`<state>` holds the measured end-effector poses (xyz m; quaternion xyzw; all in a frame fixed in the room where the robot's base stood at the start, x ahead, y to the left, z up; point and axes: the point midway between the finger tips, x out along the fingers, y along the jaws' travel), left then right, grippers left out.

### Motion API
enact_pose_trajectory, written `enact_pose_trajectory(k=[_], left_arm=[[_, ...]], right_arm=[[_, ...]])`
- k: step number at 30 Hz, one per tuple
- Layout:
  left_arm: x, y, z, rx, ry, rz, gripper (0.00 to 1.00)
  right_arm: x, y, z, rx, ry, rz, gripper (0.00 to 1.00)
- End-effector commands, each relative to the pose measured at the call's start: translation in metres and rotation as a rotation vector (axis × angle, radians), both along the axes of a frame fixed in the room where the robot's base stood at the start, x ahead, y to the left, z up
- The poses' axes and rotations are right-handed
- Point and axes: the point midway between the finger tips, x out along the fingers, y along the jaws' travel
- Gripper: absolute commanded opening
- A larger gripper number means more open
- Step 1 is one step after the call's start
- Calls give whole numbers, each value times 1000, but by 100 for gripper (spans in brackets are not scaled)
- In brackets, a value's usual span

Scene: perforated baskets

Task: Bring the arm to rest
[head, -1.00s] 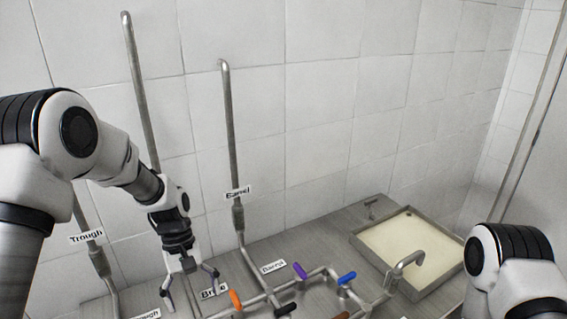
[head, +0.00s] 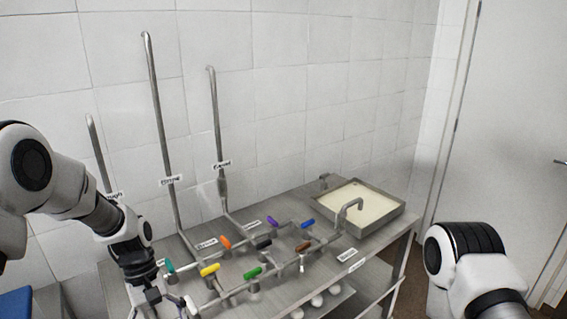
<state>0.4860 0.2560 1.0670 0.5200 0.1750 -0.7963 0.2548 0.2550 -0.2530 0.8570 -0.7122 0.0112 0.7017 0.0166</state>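My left arm comes in from the left, and its gripper (head: 163,305) points down at the bottom edge, over the left end of the metal bench (head: 322,258). Its fingers look spread with nothing between them, though the tips are partly cut off by the frame. My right arm (head: 468,262) shows only as white and black links at lower right. Its gripper is out of view.
Pipes with coloured valve handles, such as yellow (head: 210,269), green (head: 252,273) and blue (head: 308,223), cover the bench. Tall pipes (head: 156,110) rise by the tiled wall. A tray of pale contents (head: 398,215) sits at the right end. A door (head: 520,130) is at right.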

Motion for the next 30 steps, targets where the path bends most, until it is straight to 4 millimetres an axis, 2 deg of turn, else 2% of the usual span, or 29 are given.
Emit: enact_pose_trajectory(k=[1, 5, 11, 14, 17, 20, 21, 24, 26, 30], left_arm=[[-4, -1, -18, 2, 21, -3, 92], [-24, -3, -49, 6, 89, -11, 92], [-75, -8, -105, 14, 226, -32, 92], [-108, -9, -140, 27, 276, -50, 92], [-152, -10, -187, 41, 307, -87, 92], [-215, -9, -244, 56, 295, -166, 92], [-244, -8, -265, 59, 263, -216, 92], [-284, -5, -291, 61, 114, -341, 92], [-287, -4, -293, 65, -5, -410, 92], [-258, -4, -288, 94, -277, -523, 92]], right_arm=[[1, 0, -8, 0, -2, 0, 40], [1, 0, -16, 0, -3, 0, 40], [2, 0, -31, 0, -3, 0, 40], [1, 0, -40, 0, -2, 0, 40], [1, 0, -53, 0, -1, 0, 40], [2, 0, -71, 0, -2, 0, 40], [2, 0, -77, 0, -2, 0, 40], [2, 0, -84, 0, -2, 0, 40], [2, 0, -83, 0, -2, 0, 40], [2, 0, -80, 0, -2, 0, 40]])
